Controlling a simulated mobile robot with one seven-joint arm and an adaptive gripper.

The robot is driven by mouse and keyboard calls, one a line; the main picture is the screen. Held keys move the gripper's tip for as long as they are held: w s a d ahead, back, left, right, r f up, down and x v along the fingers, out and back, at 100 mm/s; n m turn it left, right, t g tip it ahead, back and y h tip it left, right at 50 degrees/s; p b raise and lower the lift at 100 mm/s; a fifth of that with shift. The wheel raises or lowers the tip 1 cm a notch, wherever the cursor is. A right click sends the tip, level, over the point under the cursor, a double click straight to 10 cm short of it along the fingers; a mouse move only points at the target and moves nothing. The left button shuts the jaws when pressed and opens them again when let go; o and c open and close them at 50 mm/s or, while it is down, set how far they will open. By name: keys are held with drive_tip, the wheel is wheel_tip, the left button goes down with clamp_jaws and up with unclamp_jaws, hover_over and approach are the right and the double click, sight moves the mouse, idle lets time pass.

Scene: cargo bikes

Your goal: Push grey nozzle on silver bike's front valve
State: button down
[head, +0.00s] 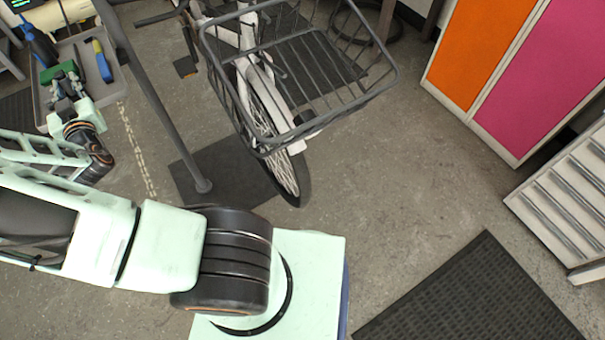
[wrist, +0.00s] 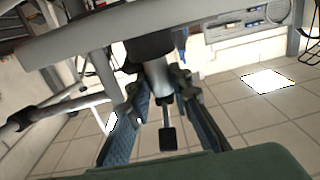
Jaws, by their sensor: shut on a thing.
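My gripper (head: 66,88) is at the upper left in the head view, beside or over a grey tray. In the wrist view its fingers (wrist: 165,95) are around a grey cylindrical piece (wrist: 158,76) with a dark collar, which looks like the grey nozzle. The silver bike (head: 262,85) stands at the upper middle of the head view, to the right of my gripper. Its front wheel (head: 292,178) shows below a wire basket. I cannot make out the front valve.
The grey tray (head: 107,96) holds a yellow and blue tool (head: 102,60). A dark post (head: 165,115) stands between my gripper and the bike. The wire basket (head: 345,100) overhangs the front wheel. Orange and pink cabinets (head: 483,45) stand at right. Floor right of the wheel is clear.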

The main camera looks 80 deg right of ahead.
drive_tip(key=shift+r, duration=0.2)
drive_tip(key=shift+r+p, duration=0.4)
drive_tip(key=shift+r, duration=0.45)
drive_tip(key=b+v, duration=0.2)
drive_tip(key=v, duration=1)
idle(0.6)
drive_tip(key=w+a+r+n+t+y+p, duration=0.2)
drive_tip(key=w+a+r+n+y, duration=0.1)
drive_tip(key=a, duration=0.6)
drive_tip(key=w+a+r+n+t+y+p, duration=0.1)
drive_tip(key=w+a+r+n+t+y, duration=0.1)
drive_tip(key=a, duration=0.6)
drive_tip(key=w+a+r+n+t+y+p, duration=0.1)
drive_tip(key=w+a+r+n+y+p, duration=0.1)
drive_tip(key=w+a+r+n+y, duration=0.2)
drive_tip(key=w+a+r+y, duration=0.2)
drive_tip(key=w+a+y, duration=0.2)
drive_tip(key=a, duration=0.1)
drive_tip(key=shift+w+a+t+p, duration=0.2)
drive_tip(key=shift+a+t+p, duration=0.1)
drive_tip(key=shift+a+t, duration=0.1)
